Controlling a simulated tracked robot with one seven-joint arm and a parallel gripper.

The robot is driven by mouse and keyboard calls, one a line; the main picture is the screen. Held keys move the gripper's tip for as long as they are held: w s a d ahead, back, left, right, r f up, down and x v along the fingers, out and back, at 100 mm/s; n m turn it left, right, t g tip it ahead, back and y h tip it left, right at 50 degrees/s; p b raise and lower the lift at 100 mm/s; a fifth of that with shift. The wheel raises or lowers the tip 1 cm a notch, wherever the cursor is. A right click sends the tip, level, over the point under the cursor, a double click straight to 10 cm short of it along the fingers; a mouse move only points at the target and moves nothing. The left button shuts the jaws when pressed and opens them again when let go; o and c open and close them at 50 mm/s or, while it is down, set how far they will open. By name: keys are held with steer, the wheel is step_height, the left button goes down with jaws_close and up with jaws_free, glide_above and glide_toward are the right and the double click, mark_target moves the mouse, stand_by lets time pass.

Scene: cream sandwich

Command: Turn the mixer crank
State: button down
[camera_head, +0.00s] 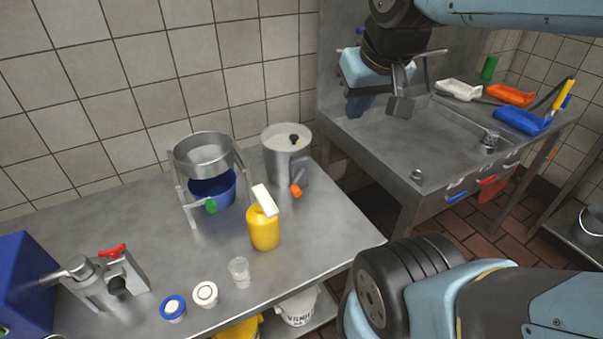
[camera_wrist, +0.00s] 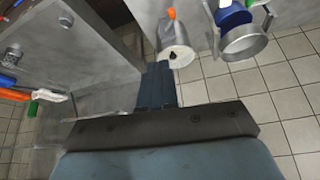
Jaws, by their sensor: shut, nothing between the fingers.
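The mixer looks to be the metal cylinder (camera_head: 284,160) standing upright on the steel table, right of a sieve stand. An orange crank knob (camera_head: 296,191) sits low on its front right side. In the wrist view the cylinder (camera_wrist: 174,45) is at the top centre, with the orange knob (camera_wrist: 171,13) beyond it. My gripper (camera_head: 357,107) hangs in the air up and to the right of the cylinder, above the near left end of the sink. Its fingers (camera_wrist: 157,85) are shut and empty, apart from the cylinder and knob.
Left of the cylinder, a stand carries a metal sieve (camera_head: 204,158) above a blue bowl (camera_head: 215,187) with a green handle. A yellow bottle (camera_head: 263,231) stands in front. A clear cup (camera_head: 239,270) and lids are nearer. Coloured tools (camera_head: 522,120) lie by the sink.

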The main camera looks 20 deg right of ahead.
steer(key=w+d+f+m+g+y, duration=0.35)
steer(key=w+f+m, duration=0.25)
steer(key=w+f, duration=0.45)
steer(key=w+d+f+m+g+y, duration=0.2)
steer(key=w+d+f+m+g, duration=0.25)
steer(key=w+f, duration=0.55)
steer(key=w+d+f+m+y, duration=0.1)
steer(key=w+f+m+y, duration=0.15)
steer(key=f, duration=0.35)
steer(key=w+d+f+m+y, duration=0.1)
steer(key=w+d+f+m, duration=0.15)
steer(key=f, duration=0.25)
steer(key=shift+t, duration=0.3)
steer(key=x, duration=1)
steer(key=shift+s+a+r, duration=0.25)
steer(key=shift+s+a, duration=0.25)
steer(key=shift+a, duration=0.9)
steer(key=shift+s+a+r, duration=0.1)
steer(key=shift+s+a, duration=0.05)
steer(key=shift+a, duration=0.7)
steer(key=shift+d+y, duration=0.2)
steer(key=shift+y, duration=0.1)
